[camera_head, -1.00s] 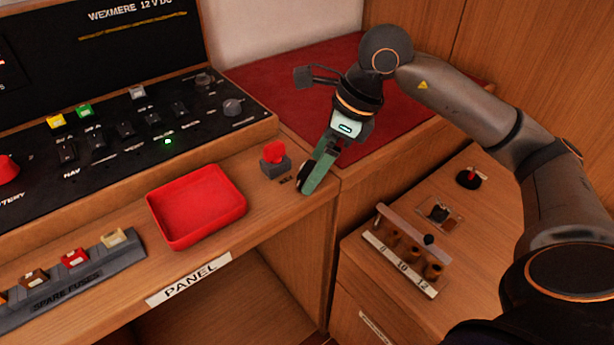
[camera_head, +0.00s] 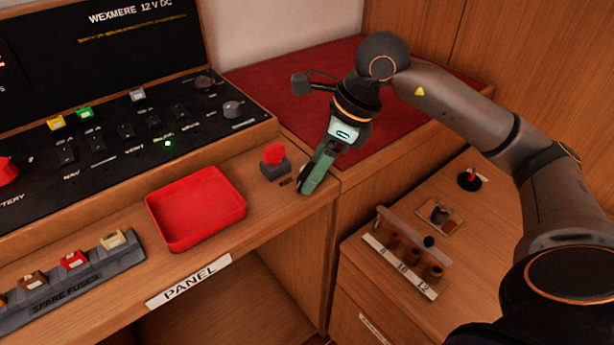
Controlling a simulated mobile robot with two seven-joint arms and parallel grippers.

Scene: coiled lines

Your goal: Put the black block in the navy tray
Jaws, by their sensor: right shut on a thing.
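My right gripper (camera_head: 312,182) has green fingers and points down at the right end of the wooden panel ledge, just right of a red switch. It is shut on a small dark thing (camera_head: 306,172), which I take for the black block. The fingers hide most of it, and I cannot tell whether it touches the ledge. I see no navy tray; the only open tray is a red one (camera_head: 197,207), on the ledge left of the gripper. My left gripper is out of view.
The red switch (camera_head: 275,160) on a grey base stands close beside the gripper. A grey spare-fuse rack (camera_head: 80,272) lies at the left. The lower right cabinet top holds a wooden rack (camera_head: 402,262), a small plate (camera_head: 440,217) and a black round knob (camera_head: 470,180).

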